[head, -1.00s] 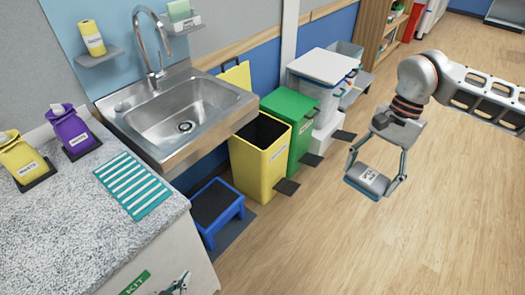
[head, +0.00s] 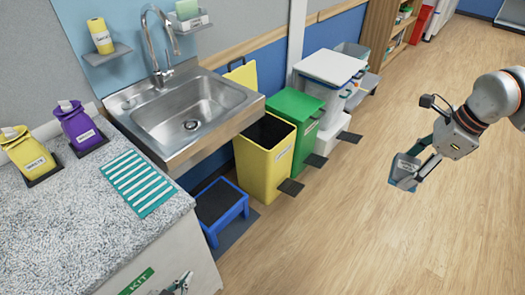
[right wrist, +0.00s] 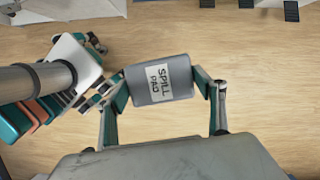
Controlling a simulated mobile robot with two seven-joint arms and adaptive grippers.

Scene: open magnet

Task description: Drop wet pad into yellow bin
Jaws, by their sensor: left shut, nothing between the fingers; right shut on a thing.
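The grey pad (head: 404,171), with a label reading "SPILL PAD" in the right wrist view (right wrist: 158,80), is held between the fingers of my right gripper (head: 416,167). The right gripper is shut on it, above the wooden floor at the right, well apart from the bins. The yellow bin (head: 262,168) stands below the sink's right end with its lid raised and its dark inside showing. My left gripper (head: 180,284) is shut and empty at the bottom edge, in front of the counter; it is mostly cut off.
A green bin (head: 300,115) with its lid shut stands beside the yellow bin, with white containers (head: 332,66) beyond. A blue step stool (head: 219,207) stands left of the yellow bin. Pedals (head: 290,187) stick out onto the floor (head: 345,225). Open floor lies between bins and pad.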

